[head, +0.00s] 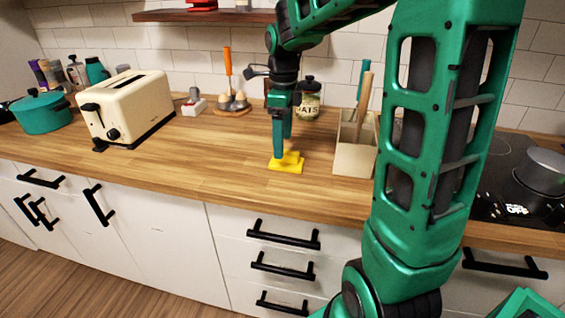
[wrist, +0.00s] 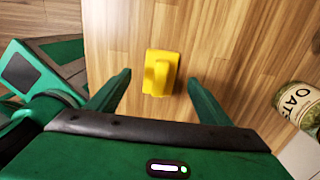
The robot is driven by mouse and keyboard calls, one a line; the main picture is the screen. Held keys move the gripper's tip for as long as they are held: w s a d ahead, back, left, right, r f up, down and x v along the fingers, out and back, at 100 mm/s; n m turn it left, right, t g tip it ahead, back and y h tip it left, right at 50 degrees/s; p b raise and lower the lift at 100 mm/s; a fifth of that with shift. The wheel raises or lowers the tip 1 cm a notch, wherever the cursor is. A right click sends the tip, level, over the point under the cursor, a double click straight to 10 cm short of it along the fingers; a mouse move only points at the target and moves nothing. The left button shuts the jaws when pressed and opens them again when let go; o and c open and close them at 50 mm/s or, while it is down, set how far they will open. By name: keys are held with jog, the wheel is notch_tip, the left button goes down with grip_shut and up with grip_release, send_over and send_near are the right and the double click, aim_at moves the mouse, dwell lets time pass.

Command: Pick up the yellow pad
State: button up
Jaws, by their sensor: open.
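The yellow pad (head: 288,162) lies on the wooden counter, near the front edge in the middle of the head view. It has a flat base with a raised grip part on top. In the wrist view the pad (wrist: 161,72) sits between and ahead of the two fingertips. My gripper (head: 282,148) points down over the pad, and its fingers overlap the pad in the head view. In the wrist view my gripper (wrist: 160,76) is open, with a finger on each side and clear counter between each finger and the pad. The exact height above the pad is hard to tell.
A beige utensil box (head: 352,150) stands right of the pad, with an oats jar (head: 308,103) behind. The counter (head: 200,160) left of the pad is clear.

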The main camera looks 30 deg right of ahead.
aim_at(287, 151)
jog(key=shift+s+d+f, duration=0.1)
jog(key=shift+d+f, duration=0.05)
jog(key=shift+f, duration=0.85)
jog(key=shift+s+d+f, duration=0.1)
jog(key=shift+d+f, duration=0.05)
jog(key=shift+f, duration=0.8)
jog(key=shift+s+d+f, duration=0.1)
jog(key=shift+d+f, duration=0.05)
jog(key=shift+f, duration=0.85)
jog(key=c, duration=1.1)
